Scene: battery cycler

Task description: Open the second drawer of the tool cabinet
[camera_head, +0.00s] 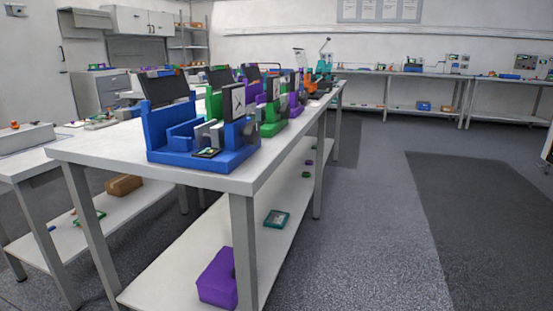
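A grey cabinet (87,96) with what look like drawer fronts stands at the back left, partly hidden behind the long table. It may be the tool cabinet, but it is too small and too far away to tell its drawers apart or see whether one is open. Neither of my grippers is in view.
A long white table (225,183) stands close in front, carrying a blue fixture (180,140) and several green, purple and orange ones. A purple box (217,280) lies on its lower shelf. Benches (420,77) line the back wall. The floor (365,215) to the right is clear.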

